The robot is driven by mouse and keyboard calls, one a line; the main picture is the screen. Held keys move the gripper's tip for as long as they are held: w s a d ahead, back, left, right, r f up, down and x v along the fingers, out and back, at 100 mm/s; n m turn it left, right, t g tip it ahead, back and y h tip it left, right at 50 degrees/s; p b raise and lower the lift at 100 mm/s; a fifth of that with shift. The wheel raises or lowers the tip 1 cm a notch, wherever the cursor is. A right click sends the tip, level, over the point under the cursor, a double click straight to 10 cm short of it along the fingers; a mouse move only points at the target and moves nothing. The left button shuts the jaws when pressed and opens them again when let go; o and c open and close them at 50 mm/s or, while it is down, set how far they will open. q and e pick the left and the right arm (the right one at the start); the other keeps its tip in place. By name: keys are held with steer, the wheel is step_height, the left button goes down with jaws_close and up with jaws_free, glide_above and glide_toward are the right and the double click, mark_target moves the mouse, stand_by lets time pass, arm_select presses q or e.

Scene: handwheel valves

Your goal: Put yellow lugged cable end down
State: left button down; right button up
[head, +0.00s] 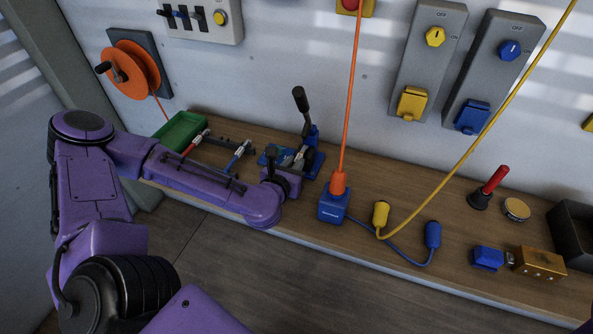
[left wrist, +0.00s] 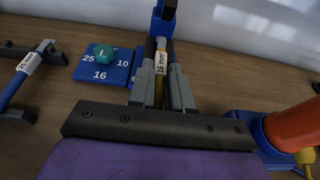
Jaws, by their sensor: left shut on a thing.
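My left gripper (head: 297,161) is shut on the yellow lugged cable end (left wrist: 159,92), which has a white "16 mm²" label, in the left wrist view. It is held between the two grey fingers (left wrist: 161,88), its far end pointing at the blue press (head: 313,150) with a black lever. I cannot tell whether its tip is inside the press. A red cable end (head: 195,143) and a blue cable end (head: 238,156) lie on a dark rack (head: 233,144) to the left. My right gripper is not in view.
A blue plate with a teal knob (left wrist: 104,53) sits left of the fingers. A blue box (head: 333,206) with an orange plug (head: 339,183) stands close on the right. A green tray (head: 180,132) is at the back left. Yellow and blue connectors (head: 381,213) lie farther right.

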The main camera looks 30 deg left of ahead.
arm_select(q)
steer(key=shift+w+a+r, duration=0.2)
steer(key=shift+w, duration=0.6)
step_height(320, 180, down, 3)
steer(key=shift+r+p, duration=0.1)
steer(key=shift+p, duration=0.35)
steer(key=shift+w+f, duration=0.2)
steer(key=shift+f, duration=0.2)
steer(key=shift+s, duration=0.1)
steer(key=shift+f+b, duration=0.15)
steer(key=shift+b, duration=0.15)
steer(key=c, duration=1.1)
jaws_free()
steer(key=shift+o, duration=0.2)
